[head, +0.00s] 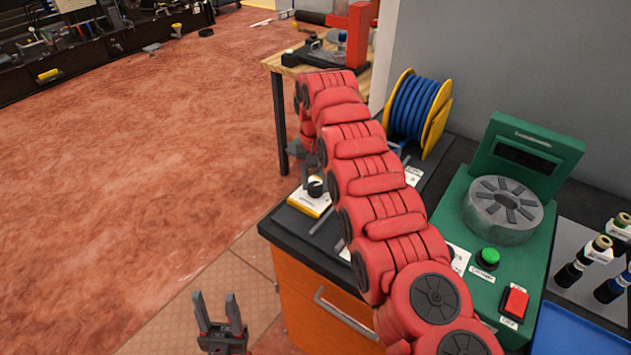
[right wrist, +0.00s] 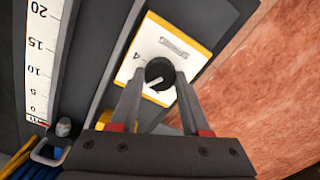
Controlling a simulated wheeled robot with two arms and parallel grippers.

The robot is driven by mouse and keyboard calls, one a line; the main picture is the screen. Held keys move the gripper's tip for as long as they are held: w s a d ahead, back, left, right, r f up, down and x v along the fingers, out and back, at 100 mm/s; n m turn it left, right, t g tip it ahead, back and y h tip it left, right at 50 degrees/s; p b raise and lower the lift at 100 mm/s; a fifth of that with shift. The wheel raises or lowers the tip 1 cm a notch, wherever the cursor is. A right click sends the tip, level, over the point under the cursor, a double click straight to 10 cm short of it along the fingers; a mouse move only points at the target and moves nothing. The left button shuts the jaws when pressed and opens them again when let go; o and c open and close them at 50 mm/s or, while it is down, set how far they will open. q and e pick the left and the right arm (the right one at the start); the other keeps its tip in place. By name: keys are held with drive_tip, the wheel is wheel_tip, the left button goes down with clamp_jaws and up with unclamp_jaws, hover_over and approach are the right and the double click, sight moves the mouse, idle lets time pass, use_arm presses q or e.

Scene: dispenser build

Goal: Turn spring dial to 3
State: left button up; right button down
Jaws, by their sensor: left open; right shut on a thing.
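The spring dial is a black knob (right wrist: 159,72) on a white plate with yellow edges (right wrist: 177,42). In the right wrist view the plate reads "SPRING", and a "4" shows left of the knob; other numbers are hidden or unreadable. A pale pointer line on the knob slants toward the lower left. My right gripper (right wrist: 155,84) is shut on the knob, one finger on each side. In the head view the knob (head: 315,186) and plate (head: 308,203) sit at the bench's front left corner, below my right arm. My left gripper (head: 220,310) is open and empty, left of the orange drawer.
A blue cable spool (head: 417,110) with yellow flanges stands behind my right arm. A green machine (head: 470,238) with a green button (head: 487,258) and a red switch (head: 515,303) stands to the right. A ruler scale (right wrist: 43,60) lies beside the dial.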

sight(316, 185)
drive_tip(key=shift+c, duration=1.9)
unclamp_jaws()
drive_tip(key=shift+r, duration=0.15)
wheel_tip(316, 185, up, 17)
drive_tip(key=p, duration=1.7)
